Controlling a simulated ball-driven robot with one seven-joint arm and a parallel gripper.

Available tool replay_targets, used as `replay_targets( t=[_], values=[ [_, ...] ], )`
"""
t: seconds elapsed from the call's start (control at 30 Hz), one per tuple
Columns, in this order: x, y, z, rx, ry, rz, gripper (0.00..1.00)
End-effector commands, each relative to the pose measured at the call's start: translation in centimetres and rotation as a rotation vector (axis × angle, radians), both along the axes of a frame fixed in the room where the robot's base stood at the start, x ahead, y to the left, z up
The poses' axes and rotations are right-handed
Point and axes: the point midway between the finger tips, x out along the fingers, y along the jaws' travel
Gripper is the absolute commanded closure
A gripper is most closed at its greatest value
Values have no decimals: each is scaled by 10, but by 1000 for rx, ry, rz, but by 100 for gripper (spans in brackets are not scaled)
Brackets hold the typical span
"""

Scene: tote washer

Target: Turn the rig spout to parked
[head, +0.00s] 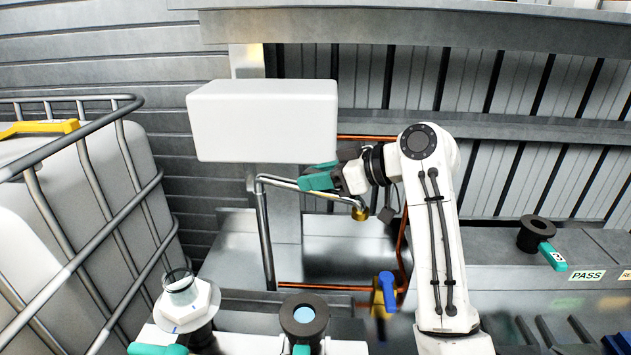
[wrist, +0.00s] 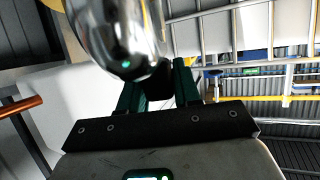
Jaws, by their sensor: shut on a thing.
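The rig spout (head: 265,235) is a shiny metal pipe. It rises upright, bends at the top, and its arm runs right and slightly down to a brass end (head: 360,213). My gripper (head: 316,179), with teal fingers, is at the spout's arm, between the bend and the brass end, and is shut on it. In the wrist view the chrome spout (wrist: 118,35) fills the top centre, and the teal fingers of my gripper (wrist: 157,80) stand on either side of it. The exact contact is partly hidden by the fingers.
A white box (head: 262,120) hangs just above the spout. A caged white tank (head: 90,200) stands at left. Copper piping (head: 320,287) and a blue-handled valve (head: 387,290) lie below. A bench with a PASS label (head: 587,275) is at right.

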Motion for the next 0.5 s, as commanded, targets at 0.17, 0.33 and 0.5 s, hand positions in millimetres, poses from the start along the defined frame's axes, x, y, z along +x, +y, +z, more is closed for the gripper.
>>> replay_targets(
  t=[0.17, 0.33, 0.5],
  values=[
    [1, -2, -1, -2, 2, 1, 100],
    [1, -2, -1, -2, 3, -1, 100],
    [0, -1, -1, -1, 3, 0, 55]
  ],
)
